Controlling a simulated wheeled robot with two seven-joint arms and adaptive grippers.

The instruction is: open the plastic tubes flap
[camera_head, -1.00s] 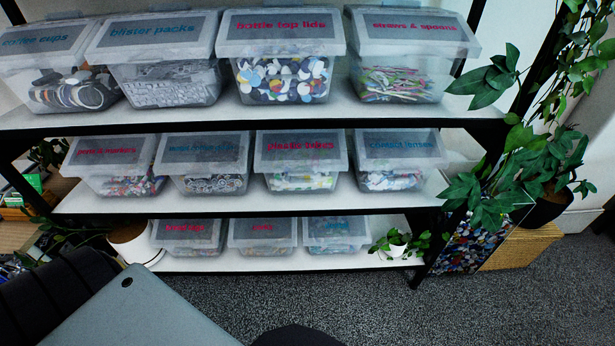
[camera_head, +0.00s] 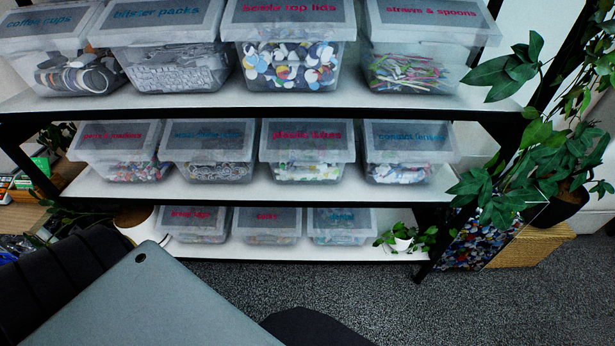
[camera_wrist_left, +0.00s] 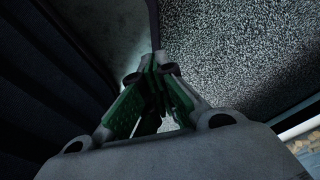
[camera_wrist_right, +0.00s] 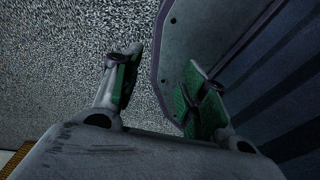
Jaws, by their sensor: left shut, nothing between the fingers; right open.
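The plastic tubes box (camera_head: 307,171) is a clear bin on the middle shelf in the head view, third from the left. Its flap (camera_head: 307,141), with a dark panel and pink lettering, is down over the box. My left gripper (camera_wrist_left: 157,65) shows in the left wrist view; its green-padded fingers meet at the tips with nothing between them. My right gripper (camera_wrist_right: 160,75) shows in the right wrist view, its fingers apart and empty, above the floor and beside my base. Neither gripper is in the head view, and both are away from the box.
The contact lenses box (camera_head: 405,142) stands right of it and another labelled bin (camera_head: 208,141) left. The upper shelf (camera_head: 200,97) with larger bins overhangs. Plants (camera_head: 500,190) crowd the right end. The grey carpet (camera_head: 380,300) in front is open.

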